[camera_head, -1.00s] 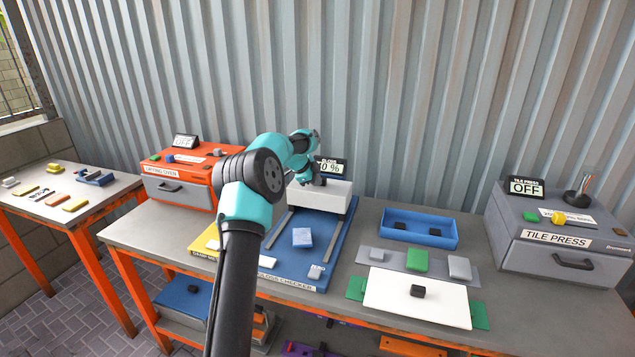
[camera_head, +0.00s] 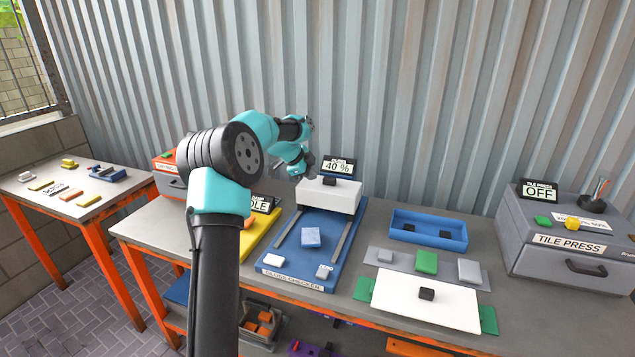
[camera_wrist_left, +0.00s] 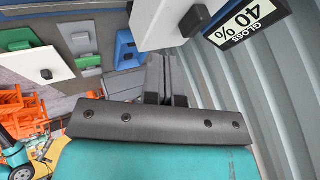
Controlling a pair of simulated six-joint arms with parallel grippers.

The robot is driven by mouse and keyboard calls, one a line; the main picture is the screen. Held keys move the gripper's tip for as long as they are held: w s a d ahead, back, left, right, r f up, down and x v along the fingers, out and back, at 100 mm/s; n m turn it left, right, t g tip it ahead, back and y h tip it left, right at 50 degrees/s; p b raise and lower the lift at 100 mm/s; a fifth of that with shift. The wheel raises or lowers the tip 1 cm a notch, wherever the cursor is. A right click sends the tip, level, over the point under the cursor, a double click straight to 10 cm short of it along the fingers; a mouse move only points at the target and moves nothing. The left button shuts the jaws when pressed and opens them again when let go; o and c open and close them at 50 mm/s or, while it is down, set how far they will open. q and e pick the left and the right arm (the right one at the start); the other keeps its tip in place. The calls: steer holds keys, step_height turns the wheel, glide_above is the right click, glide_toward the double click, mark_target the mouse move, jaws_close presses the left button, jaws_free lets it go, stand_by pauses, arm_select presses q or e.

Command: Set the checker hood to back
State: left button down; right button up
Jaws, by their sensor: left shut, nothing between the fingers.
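The gloss checker (camera_head: 295,262) is a blue base with two grey rails on the bench. Its white hood (camera_head: 322,196) sits at the far end of the rails, below the display (camera_head: 338,167), which reads 40 %. A black knob is on the hood's top. In the left wrist view the white hood (camera_wrist_left: 158,22) and its black knob (camera_wrist_left: 194,20) are at the top. A pale blue block (camera_head: 311,237) lies on the base between the rails. My left gripper (camera_head: 306,166) is shut and empty, above and slightly left of the hood, apart from the knob. My right gripper is not in view.
A corrugated wall (camera_head: 420,90) stands close behind the bench. A blue tray (camera_head: 428,232), a white board (camera_head: 452,303) and the grey tile press (camera_head: 560,245) are to the right. A yellow device (camera_head: 258,236) stands left of the checker, partly behind my arm.

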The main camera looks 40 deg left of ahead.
arm_select(q)
steer(key=v, duration=0.2)
steer(key=shift+s+r, duration=0.25)
stand_by(0.3)
